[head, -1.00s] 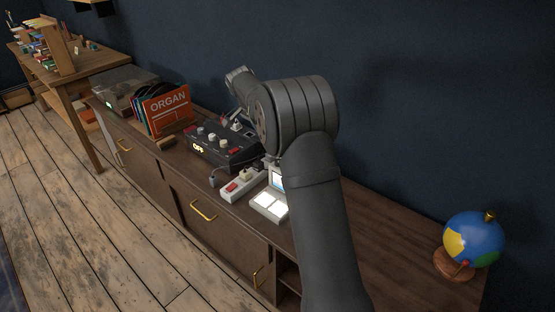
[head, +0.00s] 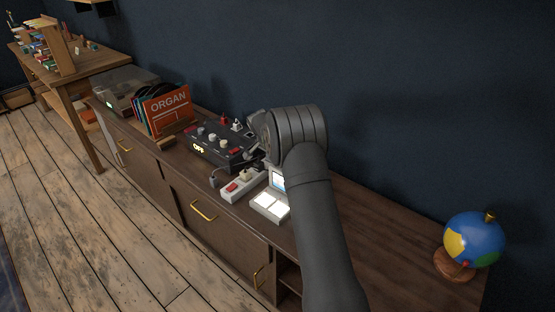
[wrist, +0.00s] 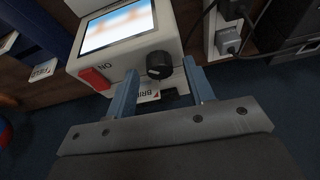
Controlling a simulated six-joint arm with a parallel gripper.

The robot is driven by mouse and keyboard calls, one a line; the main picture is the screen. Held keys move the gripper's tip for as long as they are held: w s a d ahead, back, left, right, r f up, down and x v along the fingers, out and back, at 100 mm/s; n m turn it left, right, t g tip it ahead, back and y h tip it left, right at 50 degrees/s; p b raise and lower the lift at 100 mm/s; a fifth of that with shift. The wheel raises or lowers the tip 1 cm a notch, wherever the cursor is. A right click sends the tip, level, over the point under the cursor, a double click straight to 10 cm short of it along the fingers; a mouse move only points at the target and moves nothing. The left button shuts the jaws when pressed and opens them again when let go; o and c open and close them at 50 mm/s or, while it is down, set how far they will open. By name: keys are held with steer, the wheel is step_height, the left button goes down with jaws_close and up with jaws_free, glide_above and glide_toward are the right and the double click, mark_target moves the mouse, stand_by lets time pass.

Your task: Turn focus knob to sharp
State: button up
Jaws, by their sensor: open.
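A cream viewer box with a lit screen (wrist: 118,24) fills the top of the wrist view. The picture on its screen is blurred. A black round knob (wrist: 159,65) is on its front, right of a red switch (wrist: 95,79) marked ON. A partly hidden label lies below the knob. My gripper (wrist: 160,68) is open, with one blue-grey finger on each side of the knob in the picture. I cannot tell whether either finger touches it.
A black control box (head: 222,145) with several knobs and a power strip (head: 243,186) with a red switch stand left of the viewer. Records (head: 165,108) are farther left. A globe (head: 473,238) is at the right. The cabinet top (head: 390,245) between viewer and globe is clear.

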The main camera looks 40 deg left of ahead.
steer(key=shift+w+f, duration=0.1)
steer(key=shift+f, duration=0.1)
steer(key=c, duration=1)
steer(key=shift+n, duration=0.3)
steer(key=n+y, duration=0.1)
steer(key=n, duration=0.3)
steer(key=shift+d+y, duration=0.15)
steer(key=shift+y, duration=0.25)
steer(key=shift+n+g+y, duration=0.5)
steer(key=shift+n+y, duration=0.3)
steer(key=shift+n, duration=1.6)
steer(key=shift+d, duration=0.1)
